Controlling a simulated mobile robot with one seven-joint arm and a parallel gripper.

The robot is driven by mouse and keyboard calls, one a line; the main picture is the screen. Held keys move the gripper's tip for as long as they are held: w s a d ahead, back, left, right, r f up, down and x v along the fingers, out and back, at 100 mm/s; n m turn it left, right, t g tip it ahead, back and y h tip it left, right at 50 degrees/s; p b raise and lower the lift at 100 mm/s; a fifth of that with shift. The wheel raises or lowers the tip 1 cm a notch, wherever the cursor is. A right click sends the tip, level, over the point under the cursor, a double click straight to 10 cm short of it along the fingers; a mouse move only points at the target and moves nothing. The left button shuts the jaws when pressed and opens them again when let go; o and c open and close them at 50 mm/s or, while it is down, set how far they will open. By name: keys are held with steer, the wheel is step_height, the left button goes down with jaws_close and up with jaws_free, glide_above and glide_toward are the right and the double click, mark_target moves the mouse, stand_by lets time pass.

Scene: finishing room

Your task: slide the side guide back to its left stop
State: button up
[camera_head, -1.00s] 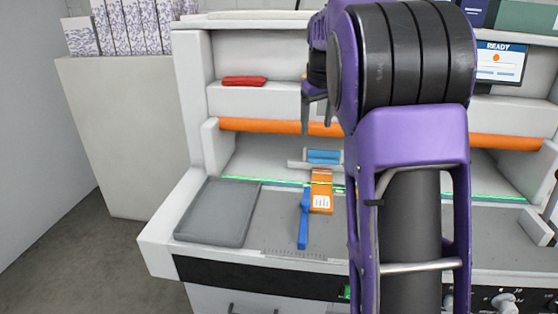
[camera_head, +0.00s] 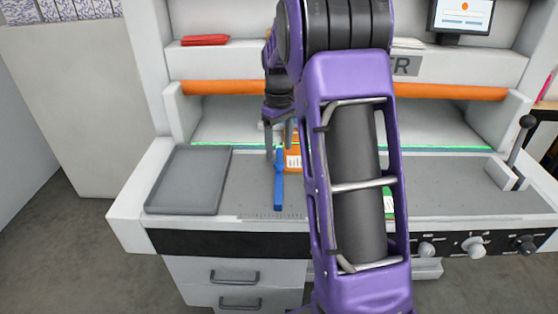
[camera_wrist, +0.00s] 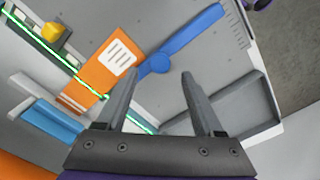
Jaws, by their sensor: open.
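My gripper (camera_head: 279,141) is open and points down over the grey machine bed, just behind the blue bar (camera_head: 278,190). In the wrist view the blue bar (camera_wrist: 190,40) has a round knob (camera_wrist: 159,63) just beyond the gap between my open fingertips (camera_wrist: 153,78). Nothing is held. An orange block (camera_wrist: 108,73) with a white label lies beside the bar; my arm partly hides this block (camera_head: 292,160) in the head view. A light blue block on a white piece (camera_wrist: 48,120) is further back. I cannot tell for certain which part is the side guide.
A grey tray (camera_head: 188,180) lies on the left of the bed; it also shows in the wrist view (camera_wrist: 245,105). A yellow block (camera_wrist: 54,33) sits beyond the green light line. An orange roller (camera_head: 225,88) crosses above the bed. A lever (camera_head: 518,140) stands at right.

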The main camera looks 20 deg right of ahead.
mark_target(279, 163)
steer(key=shift+f, duration=2.25)
jaws_close()
